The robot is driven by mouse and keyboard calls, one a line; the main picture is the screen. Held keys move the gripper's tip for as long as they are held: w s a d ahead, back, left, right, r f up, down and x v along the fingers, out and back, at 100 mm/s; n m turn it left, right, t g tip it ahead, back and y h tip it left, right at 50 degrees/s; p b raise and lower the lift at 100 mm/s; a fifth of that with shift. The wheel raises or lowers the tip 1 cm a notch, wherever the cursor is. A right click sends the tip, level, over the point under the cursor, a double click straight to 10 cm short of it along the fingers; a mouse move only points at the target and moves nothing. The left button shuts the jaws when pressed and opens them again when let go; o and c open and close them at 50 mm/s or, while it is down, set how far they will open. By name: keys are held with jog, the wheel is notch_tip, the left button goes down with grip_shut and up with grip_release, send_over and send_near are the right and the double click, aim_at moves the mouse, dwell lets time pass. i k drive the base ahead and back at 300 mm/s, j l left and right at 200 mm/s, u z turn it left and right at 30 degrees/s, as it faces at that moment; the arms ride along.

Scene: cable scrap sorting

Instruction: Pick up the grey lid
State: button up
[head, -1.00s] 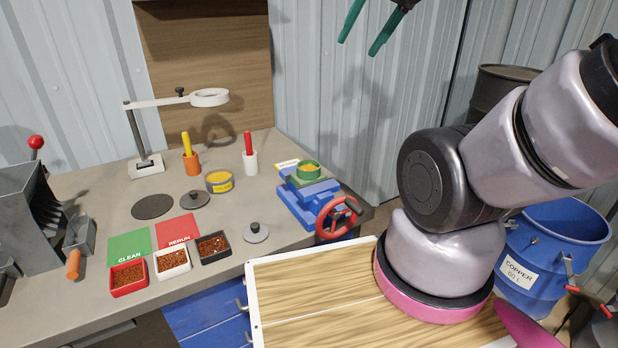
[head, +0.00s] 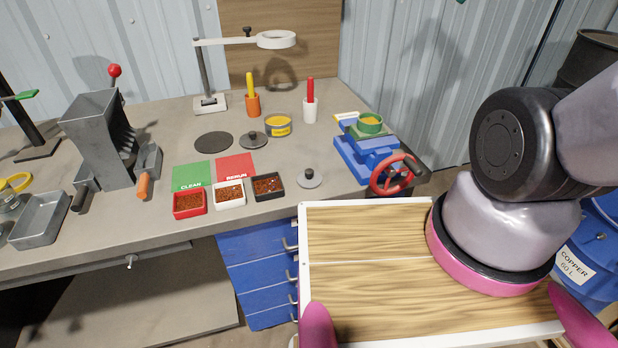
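Two round lids with dark knobs lie on the grey workbench (head: 60,245). A lighter grey lid (head: 312,183) lies near the front edge, right of the black tray. A darker grey lid (head: 247,143) lies further back, between a dark round disc and a yellow-labelled tin. Only a small green fingertip of my gripper (head: 460,2) shows at the top edge, high above and far from both lids. The rest of the gripper is out of the picture, so its opening cannot be seen.
Red (head: 190,206), white (head: 229,194) and black (head: 268,187) trays of copper-coloured bits stand left of the lighter lid. A blue vise (head: 365,160) with a red wheel stands to its right. A magnifier lamp (head: 210,85) stands behind. A wooden top (head: 370,285) lies in front.

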aim_at(309, 179)
jog(key=k+j, duration=0.1)
jog(key=j, duration=0.25)
jog(key=k+j, duration=0.1)
jog(key=j, duration=0.25)
jog(key=k+j+z, duration=0.1)
jog(key=j, duration=0.3)
jog(key=k+j, duration=0.15)
jog(key=j, duration=0.2)
jog(key=k+j, duration=0.1)
jog(key=j, duration=0.25)
jog(key=k+j, duration=0.1)
jog(key=j, duration=0.25)
jog(key=z, duration=0.05)
